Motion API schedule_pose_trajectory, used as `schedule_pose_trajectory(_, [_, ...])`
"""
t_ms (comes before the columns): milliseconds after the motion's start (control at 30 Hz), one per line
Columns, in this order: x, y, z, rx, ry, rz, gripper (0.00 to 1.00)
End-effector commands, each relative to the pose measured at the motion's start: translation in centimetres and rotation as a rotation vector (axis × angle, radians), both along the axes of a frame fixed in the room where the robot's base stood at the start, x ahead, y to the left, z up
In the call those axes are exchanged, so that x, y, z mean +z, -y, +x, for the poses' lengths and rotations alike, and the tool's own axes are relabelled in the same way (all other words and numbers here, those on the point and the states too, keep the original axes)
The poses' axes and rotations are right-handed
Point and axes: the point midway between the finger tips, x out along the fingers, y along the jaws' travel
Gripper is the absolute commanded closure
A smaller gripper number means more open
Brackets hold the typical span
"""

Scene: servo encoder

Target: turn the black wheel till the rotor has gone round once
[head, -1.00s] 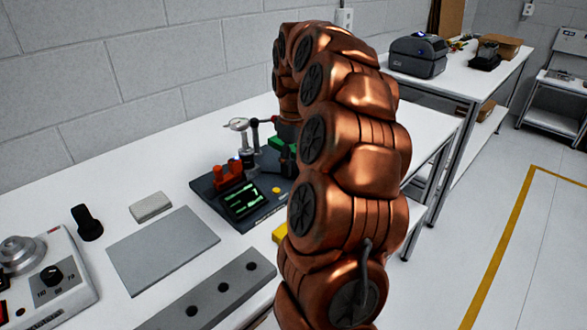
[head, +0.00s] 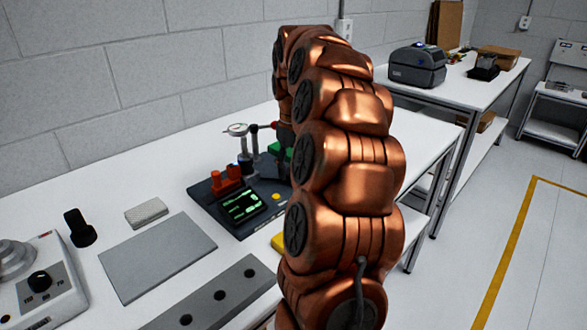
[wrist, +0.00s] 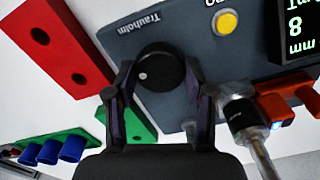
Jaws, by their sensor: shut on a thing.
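The black wheel (wrist: 161,70) is in the middle of the wrist view, with a small white dot near its left edge. My gripper (wrist: 159,76) has one finger on each side of it and is shut on it. The wheel is on the dark grey device (wrist: 175,35) marked "Trauholm". The device's base also shows in the head view (head: 240,227), with its green-lit display (head: 241,206). In the head view my copper arm hides the wheel and gripper. I cannot make out the rotor clearly.
A yellow button (wrist: 226,22), a metal post (wrist: 250,130) and an orange-red part (wrist: 287,105) are near the gripper. A red block (wrist: 65,45) and green block (wrist: 125,125) lie to the left.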

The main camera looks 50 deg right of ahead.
Motion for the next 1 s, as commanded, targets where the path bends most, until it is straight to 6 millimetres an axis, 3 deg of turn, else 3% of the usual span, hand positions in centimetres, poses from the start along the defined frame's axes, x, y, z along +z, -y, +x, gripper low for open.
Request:
schedule_pose_trajectory(233, [0.0, -0.1, 0.0, 0.001, -0.001, 0.001, 0.82])
schedule_pose_trajectory(267, [0.0, -0.1, 0.0, 0.001, -0.001, 0.001, 0.46])
schedule_pose_trajectory(500, [0.0, 0.0, 0.0, 0.001, 0.000, 0.001, 0.22])
schedule_pose_trajectory(833, [0.1, 0.0, 0.0, 0.001, 0.000, 0.000, 0.22])
schedule_pose_trajectory(1000, [1.1, 0.1, 0.1, 0.000, 0.002, -0.002, 0.22])
